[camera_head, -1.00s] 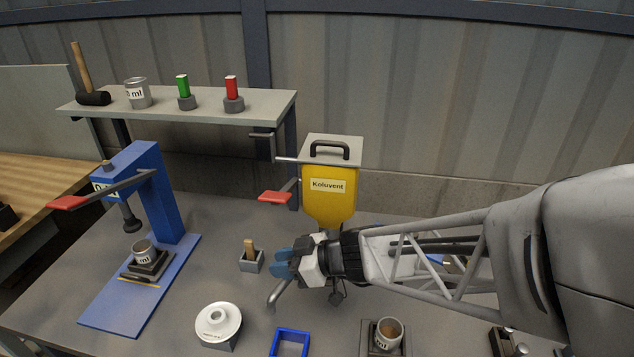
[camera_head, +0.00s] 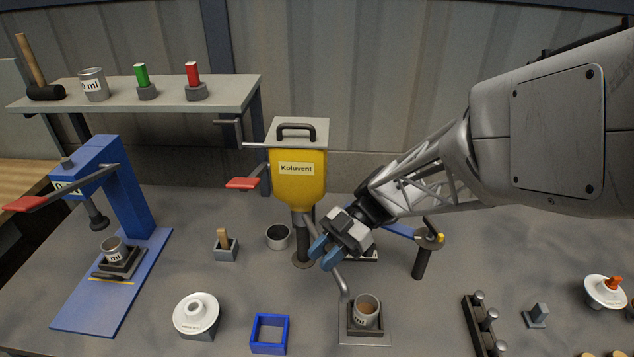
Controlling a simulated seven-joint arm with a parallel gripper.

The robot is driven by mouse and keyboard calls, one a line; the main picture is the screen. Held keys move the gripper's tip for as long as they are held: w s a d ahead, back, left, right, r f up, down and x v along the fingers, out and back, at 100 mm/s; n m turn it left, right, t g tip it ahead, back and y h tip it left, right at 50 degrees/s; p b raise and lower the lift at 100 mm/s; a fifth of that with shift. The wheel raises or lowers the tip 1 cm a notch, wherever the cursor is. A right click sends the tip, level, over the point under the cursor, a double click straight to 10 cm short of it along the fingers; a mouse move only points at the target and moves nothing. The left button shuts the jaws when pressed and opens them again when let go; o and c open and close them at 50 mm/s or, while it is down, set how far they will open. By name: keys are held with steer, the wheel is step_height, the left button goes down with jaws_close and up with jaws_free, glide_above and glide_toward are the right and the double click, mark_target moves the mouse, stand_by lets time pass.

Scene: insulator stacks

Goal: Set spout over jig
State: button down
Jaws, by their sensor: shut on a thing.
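The yellow Koluvent hopper (camera_head: 299,185) stands at the back of the table. Its grey bent spout (camera_head: 340,280) comes forward from under it and curves down. My gripper (camera_head: 323,252), with blue fingertips, is shut on the spout's upper part. The spout's tip is just left of and behind the rim of a labelled cup (camera_head: 366,315) with brown contents; its height above the jig is hard to judge. The cup sits in the dark square jig (camera_head: 352,330) on a grey plate. The grip itself is partly hidden by the fingers.
A blue square frame (camera_head: 254,333) and a white disc on a block (camera_head: 197,315) lie left of the jig. A blue press (camera_head: 130,190) stands further left. A dark post (camera_head: 422,262) stands behind right.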

steer(key=shift+w+d+n+g+h, duration=0.4)
steer(key=shift+d+n+h, duration=0.15)
steer(key=shift+d, duration=0.15)
steer(key=shift+w+d+n+g+h, duration=0.35)
steer(key=shift+d+n+h, duration=0.15)
steer(key=shift+d, duration=0.25)
steer(key=shift+w+d+n+g+h, duration=0.4)
steer(key=shift+d+n+h, duration=0.15)
steer(key=shift+d, duration=0.15)
steer(key=c, duration=0.9)
jaws_free()
steer(key=shift+r, duration=0.1)
steer(key=s+d+r, duration=0.2)
steer(key=s, duration=0.5)
steer(key=s+d+r, duration=0.2)
steer(key=s+d, duration=0.1)
steer(key=s, duration=0.5)
steer(key=shift+r, duration=0.4)
steer(key=shift+d, duration=0.1)
